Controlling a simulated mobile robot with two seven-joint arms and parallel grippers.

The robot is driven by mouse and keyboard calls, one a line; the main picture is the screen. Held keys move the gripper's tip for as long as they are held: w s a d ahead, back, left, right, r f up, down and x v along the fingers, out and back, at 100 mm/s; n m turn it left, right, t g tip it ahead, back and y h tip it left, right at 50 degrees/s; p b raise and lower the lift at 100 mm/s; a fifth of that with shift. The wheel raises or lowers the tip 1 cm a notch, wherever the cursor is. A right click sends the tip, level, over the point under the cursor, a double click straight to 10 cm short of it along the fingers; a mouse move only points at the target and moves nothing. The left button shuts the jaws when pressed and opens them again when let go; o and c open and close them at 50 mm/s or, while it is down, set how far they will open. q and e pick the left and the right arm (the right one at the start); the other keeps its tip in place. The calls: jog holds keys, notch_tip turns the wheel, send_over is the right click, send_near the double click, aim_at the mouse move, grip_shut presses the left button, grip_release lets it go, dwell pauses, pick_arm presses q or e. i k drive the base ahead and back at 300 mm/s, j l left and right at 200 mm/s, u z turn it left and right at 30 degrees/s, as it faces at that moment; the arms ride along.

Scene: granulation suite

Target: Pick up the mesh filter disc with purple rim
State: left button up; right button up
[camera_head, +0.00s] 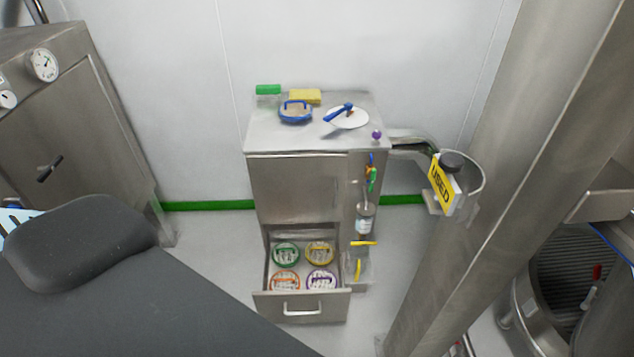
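The mesh filter disc with purple rim (321,281) lies in the open bottom drawer (301,308) of the steel cabinet, at the drawer's front right. Its rim is purple and its middle is pale with a grip across it. Beside it are an orange-rimmed disc (285,282) on the left, a yellow-rimmed disc (319,252) behind and a green-rimmed disc (286,254) at the back left. Neither of my grippers is in view.
The cabinet top (282,138) holds a blue-rimmed item (296,112), a yellow sponge-like block (305,96), a green block (268,89) and a white disc with blue handle (347,118). A yellow USED sign (441,184) hangs at the right. A large steel column (478,170) stands right of the cabinet.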

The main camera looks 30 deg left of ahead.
aim_at(322, 281)
jog(key=l, duration=1.15)
jog(key=u, duration=1.65)
